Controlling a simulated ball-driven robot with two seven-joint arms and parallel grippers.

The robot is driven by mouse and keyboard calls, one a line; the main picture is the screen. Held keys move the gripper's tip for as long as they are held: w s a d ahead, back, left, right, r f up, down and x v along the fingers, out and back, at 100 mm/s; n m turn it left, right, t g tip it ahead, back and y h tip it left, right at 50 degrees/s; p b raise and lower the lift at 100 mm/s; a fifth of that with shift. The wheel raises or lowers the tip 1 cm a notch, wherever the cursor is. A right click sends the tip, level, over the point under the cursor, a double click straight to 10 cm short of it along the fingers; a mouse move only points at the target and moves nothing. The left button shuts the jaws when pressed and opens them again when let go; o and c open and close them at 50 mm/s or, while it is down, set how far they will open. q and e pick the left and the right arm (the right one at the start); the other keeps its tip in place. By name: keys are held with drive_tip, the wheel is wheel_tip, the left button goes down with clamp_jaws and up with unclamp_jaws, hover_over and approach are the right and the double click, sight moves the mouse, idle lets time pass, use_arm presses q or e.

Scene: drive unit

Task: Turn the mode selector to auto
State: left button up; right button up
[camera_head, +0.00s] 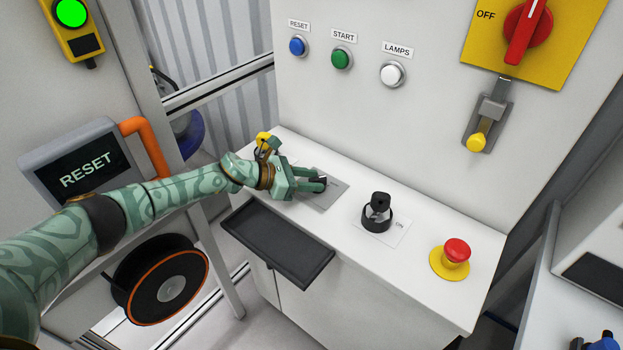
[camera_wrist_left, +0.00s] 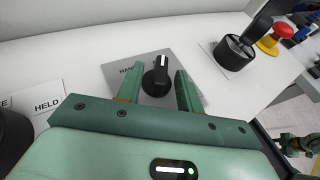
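The mode selector is a small black knob (camera_wrist_left: 156,77) with a white pointer mark, on a grey plate (camera_head: 327,195) on the white console top. In the wrist view its mark points up and slightly right. The letters "HAN" show left of the knob (camera_wrist_left: 126,70), partly covered by a finger. No "auto" lettering is visible. My left gripper (camera_head: 322,181) is open at the plate. Its fingers (camera_wrist_left: 159,74) stand on either side of the knob, with visible gaps. A small green part at the wrist view's right edge may be my right gripper (camera_wrist_left: 301,143).
A black key-type switch (camera_head: 377,213) and a red emergency button (camera_head: 456,253) stand further right on the console. A black tray (camera_head: 277,250) juts from its front. Reset, start and lamps buttons (camera_head: 342,57) are on the wall above.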

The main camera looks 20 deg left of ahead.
use_arm(q)
drive_tip(key=p+v, duration=0.2)
drive_tip(key=v, duration=0.9)
drive_tip(key=shift+s+a+r+p, duration=0.1)
drive_tip(key=shift+a+r+p, duration=0.1)
drive_tip(key=shift+p, duration=0.15)
